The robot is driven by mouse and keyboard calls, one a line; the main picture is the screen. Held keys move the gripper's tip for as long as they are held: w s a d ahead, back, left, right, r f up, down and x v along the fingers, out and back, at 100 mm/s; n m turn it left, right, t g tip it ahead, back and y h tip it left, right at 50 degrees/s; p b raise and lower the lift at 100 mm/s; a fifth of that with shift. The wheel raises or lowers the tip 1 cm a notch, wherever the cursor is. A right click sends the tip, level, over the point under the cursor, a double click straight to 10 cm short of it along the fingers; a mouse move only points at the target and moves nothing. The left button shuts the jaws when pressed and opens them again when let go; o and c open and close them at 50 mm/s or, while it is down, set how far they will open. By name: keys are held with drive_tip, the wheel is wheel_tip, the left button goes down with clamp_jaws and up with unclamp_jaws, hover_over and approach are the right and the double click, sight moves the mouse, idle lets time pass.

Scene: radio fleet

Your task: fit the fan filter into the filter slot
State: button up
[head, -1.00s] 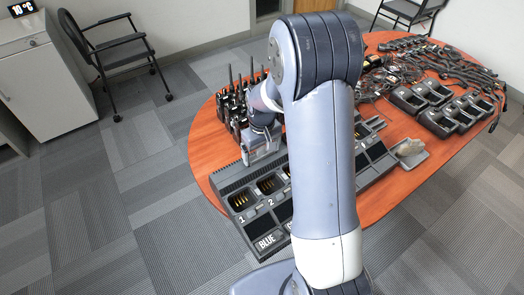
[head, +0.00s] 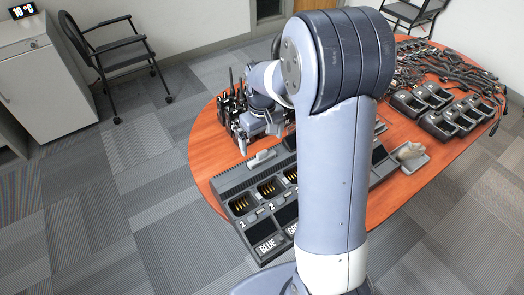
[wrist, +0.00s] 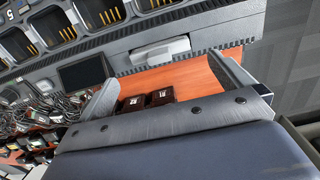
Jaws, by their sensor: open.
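The fan filter (head: 262,159) is a small light grey block at the back edge of the long dark charger (head: 235,180). In the wrist view the filter (wrist: 160,52) lies lengthwise along the charger's grey rear rim (wrist: 120,62). The filter slot is not visible apart from it; I cannot tell how deep the filter sits. My gripper (head: 262,136) is just behind and above the filter, apart from it. In the wrist view my gripper (wrist: 163,70) is open, with orange tabletop and nothing held between its fingers.
Several upright black radios (head: 232,105) stand close behind my gripper. A grey tray (head: 408,167) with a pale item sits right of the charger. Smaller chargers (head: 440,123) and tangled cables (head: 440,65) fill the table's right side. My arm hides the table's middle.

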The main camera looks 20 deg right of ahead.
sight(262, 153)
drive_tip(key=shift+r, duration=2.4)
drive_tip(key=shift+f, duration=0.1)
wheel_tip(262, 153, down, 11)
drive_tip(key=shift+f+p, duration=0.15)
drive_tip(key=shift+p, duration=0.15)
drive_tip(key=shift+s, duration=0.1)
